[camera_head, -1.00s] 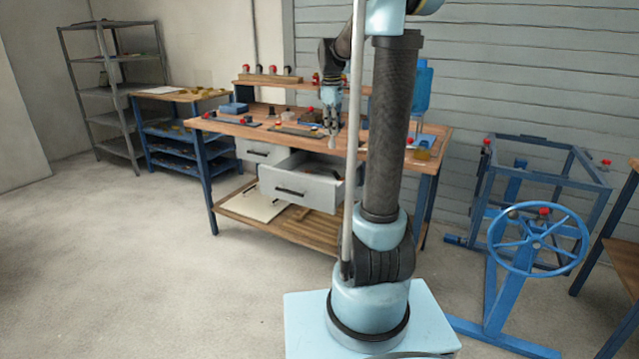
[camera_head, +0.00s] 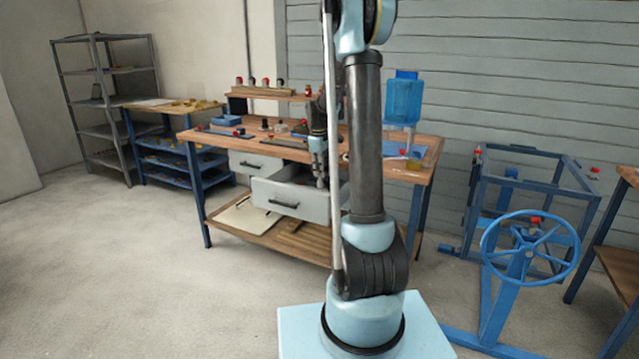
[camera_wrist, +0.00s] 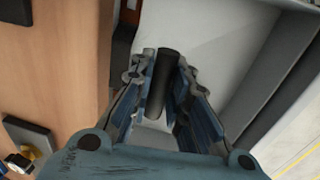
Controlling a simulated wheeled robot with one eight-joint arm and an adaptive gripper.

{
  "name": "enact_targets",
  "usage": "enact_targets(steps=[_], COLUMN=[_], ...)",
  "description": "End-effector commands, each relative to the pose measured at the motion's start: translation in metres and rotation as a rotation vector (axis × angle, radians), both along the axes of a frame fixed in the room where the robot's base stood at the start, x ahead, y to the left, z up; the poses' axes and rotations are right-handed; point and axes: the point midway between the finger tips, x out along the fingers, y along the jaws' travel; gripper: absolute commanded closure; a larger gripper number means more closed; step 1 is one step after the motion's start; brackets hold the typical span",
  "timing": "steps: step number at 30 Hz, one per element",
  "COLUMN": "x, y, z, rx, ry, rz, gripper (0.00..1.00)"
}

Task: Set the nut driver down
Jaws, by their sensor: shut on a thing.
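My gripper (camera_head: 321,172) points down at the right part of the open drawer (camera_head: 288,199) of the wooden workbench. In the wrist view my gripper (camera_wrist: 163,68) is shut on the nut driver (camera_wrist: 161,88), which shows as a black cylinder between the two fingers. Its lower end is hidden. The drawer's pale inside (camera_wrist: 215,45) lies beyond the fingertips in the wrist view. I cannot tell whether the nut driver touches the drawer floor. In the head view the nut driver is too small to make out.
The workbench top (camera_head: 250,142) holds a blue box (camera_head: 226,120), small tools and a blue tank (camera_head: 403,100). Its wooden edge (camera_wrist: 75,60) is close on the left in the wrist view. A blue handwheel (camera_head: 530,248) stands at the right. The floor in front is clear.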

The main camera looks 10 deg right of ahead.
Motion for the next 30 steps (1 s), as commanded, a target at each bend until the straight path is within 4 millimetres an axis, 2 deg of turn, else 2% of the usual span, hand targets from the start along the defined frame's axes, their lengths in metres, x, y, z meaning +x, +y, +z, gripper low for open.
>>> enact_targets(steps=[5,13,23,24,26,30], x=[0.001,0.000,0.000,0.000,0.000,0.000], y=[0.000,-0.001,-0.001,-0.001,-0.002,-0.002], z=[-0.011,-0.043,-0.046,-0.046,-0.046,-0.046], rx=[0.000,0.000,0.000,0.000,0.000,0.000], ry=[0.000,0.000,0.000,0.000,0.000,0.000], rz=[0.000,-0.001,-0.001,-0.001,-0.001,-0.002], gripper=[1.00,1.00,1.00,0.79,0.66,0.64])
